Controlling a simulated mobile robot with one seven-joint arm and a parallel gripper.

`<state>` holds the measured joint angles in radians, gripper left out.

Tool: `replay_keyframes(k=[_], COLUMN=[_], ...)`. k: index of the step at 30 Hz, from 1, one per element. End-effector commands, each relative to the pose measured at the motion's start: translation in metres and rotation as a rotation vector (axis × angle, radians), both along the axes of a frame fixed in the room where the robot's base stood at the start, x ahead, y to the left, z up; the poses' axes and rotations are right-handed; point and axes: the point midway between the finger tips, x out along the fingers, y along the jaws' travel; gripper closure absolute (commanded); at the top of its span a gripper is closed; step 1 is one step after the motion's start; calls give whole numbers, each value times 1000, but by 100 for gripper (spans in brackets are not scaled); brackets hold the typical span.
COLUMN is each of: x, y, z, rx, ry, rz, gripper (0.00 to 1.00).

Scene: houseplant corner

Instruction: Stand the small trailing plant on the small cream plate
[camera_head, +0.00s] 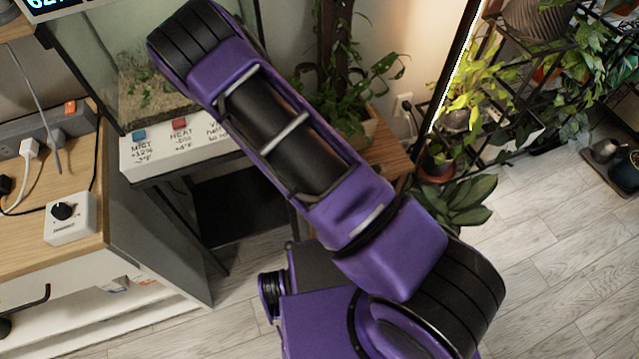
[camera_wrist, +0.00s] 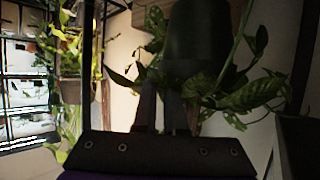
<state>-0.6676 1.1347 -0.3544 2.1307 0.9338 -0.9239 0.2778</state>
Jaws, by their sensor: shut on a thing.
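In the wrist view, my gripper (camera_wrist: 168,105) points up the picture, its dark fingers close together. A dark pot-like shape (camera_wrist: 198,35) stands just beyond the fingertips, with green trailing leaves (camera_wrist: 235,95) around it. I take this to be the small trailing plant, held in my gripper, but the picture is dark and the contact is not clear. In the head view, my purple arm covers the middle, and the gripper and held plant are hidden. I cannot make out the small cream plate in either view.
In the head view, a glass tank (camera_head: 140,85) sits above a white control strip (camera_head: 175,145). A wooden cabinet top (camera_head: 85,190) is at left. A leafy plant (camera_head: 350,95) stands behind my arm. A plant rack (camera_head: 520,85) stands at right. Open floor (camera_head: 560,250) lies below it.

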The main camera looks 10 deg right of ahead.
Motion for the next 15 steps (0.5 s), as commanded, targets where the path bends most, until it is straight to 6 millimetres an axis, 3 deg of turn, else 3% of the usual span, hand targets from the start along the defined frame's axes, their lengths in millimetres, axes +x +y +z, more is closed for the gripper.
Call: replay_keyframes(k=[3,15], x=[-11,-29], y=[7,15], z=[-28,-76], rx=[-1,0], ry=[4,10], rz=[-78,-195], gripper=[100,100])
